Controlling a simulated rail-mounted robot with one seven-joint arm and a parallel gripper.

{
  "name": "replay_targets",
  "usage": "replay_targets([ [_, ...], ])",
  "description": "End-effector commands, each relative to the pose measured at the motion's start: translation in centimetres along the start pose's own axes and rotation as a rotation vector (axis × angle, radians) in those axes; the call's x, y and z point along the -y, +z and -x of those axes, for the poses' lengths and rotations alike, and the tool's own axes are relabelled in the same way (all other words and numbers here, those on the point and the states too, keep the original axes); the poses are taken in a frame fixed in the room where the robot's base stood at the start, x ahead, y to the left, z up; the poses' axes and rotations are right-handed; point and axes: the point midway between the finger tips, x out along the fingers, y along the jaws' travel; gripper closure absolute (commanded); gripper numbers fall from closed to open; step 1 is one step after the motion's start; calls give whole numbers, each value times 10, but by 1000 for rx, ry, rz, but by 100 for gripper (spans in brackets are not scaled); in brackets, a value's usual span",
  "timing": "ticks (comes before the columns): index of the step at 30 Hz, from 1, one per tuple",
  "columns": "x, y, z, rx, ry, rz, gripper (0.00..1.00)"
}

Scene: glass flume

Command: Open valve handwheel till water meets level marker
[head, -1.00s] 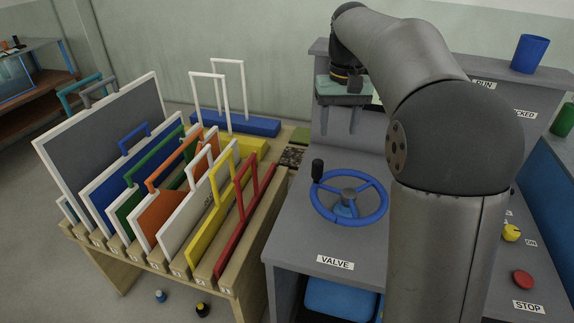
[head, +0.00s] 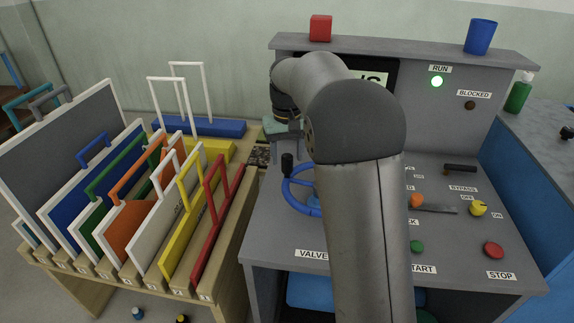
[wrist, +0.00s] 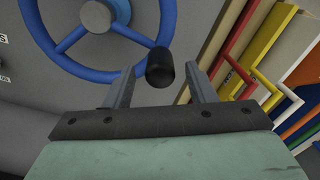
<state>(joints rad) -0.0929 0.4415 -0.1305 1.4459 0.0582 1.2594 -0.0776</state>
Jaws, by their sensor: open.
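The blue valve handwheel (head: 287,196) lies on the grey console above the VALVE label, partly hidden behind my arm in the head view. Its black knob (head: 288,163) stands up on the rim at the back left. In the wrist view the blue rim (wrist: 100,77), grey hub (wrist: 97,17) and black knob (wrist: 160,68) show. My gripper (wrist: 160,80) is open, its two fingers apart with the knob appearing between their tips. I cannot tell whether the knob is at fingertip depth; no contact shows. The water and level marker are not seen.
A rack of coloured framed panels (head: 150,215) stands close left of the console. A red STOP button (head: 493,250) and levers are at right. My arm hides part of a display (head: 372,77).

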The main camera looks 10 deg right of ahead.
Motion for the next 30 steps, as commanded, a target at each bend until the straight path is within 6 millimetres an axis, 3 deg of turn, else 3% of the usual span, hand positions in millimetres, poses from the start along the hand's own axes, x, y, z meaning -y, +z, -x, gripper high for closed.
replay_targets([
  [7, 0, 0, -33, 0, 0, 0, 50],
  [18, 0, 0, -40, -2, 0, 0, 50],
  [19, 0, 0, -39, -2, 0, 0, 52],
  [24, 0, 0, -39, -2, 0, 0, 100],
  [30, 4, 0, -39, -2, 0, 13, 100],
])
